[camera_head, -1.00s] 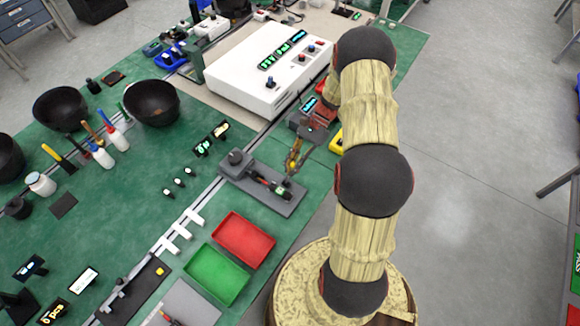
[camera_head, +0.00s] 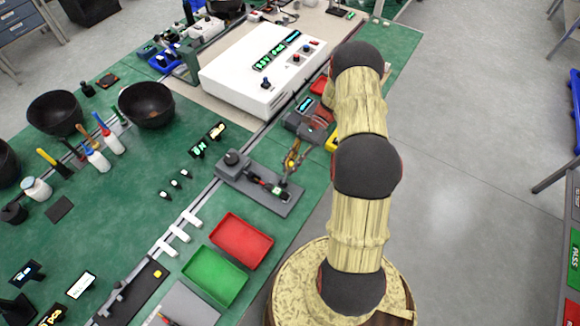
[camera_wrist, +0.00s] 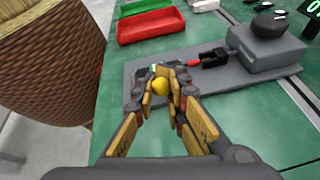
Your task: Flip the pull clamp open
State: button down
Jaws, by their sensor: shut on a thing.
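The pull clamp fixture has a grey base plate (camera_head: 283,207), with a raised grey block and a dark round knob at its left end in the head view. A black part with a red tip (camera_wrist: 208,60) lies along the plate. A yellow ball (camera_wrist: 160,87), which looks like the clamp's handle knob, sits between my fingertips and also shows in the head view (camera_head: 291,164). My gripper (camera_wrist: 161,80) is shut on the yellow ball, above the near end of the plate. The fingers hide the lever below the ball.
A red tray (camera_head: 241,240) and a green tray (camera_head: 214,276) stand beside the fixture. A white instrument box (camera_head: 262,80) stands behind it. Small dark devices (camera_head: 303,118) are close to my arm.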

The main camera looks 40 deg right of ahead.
jog(key=c, duration=1.8)
grip_release()
jog(key=shift+w, duration=0.1)
jog(key=shift+c, duration=0.2)
jog(key=v, duration=1.2)
jog(key=shift+f, duration=0.1)
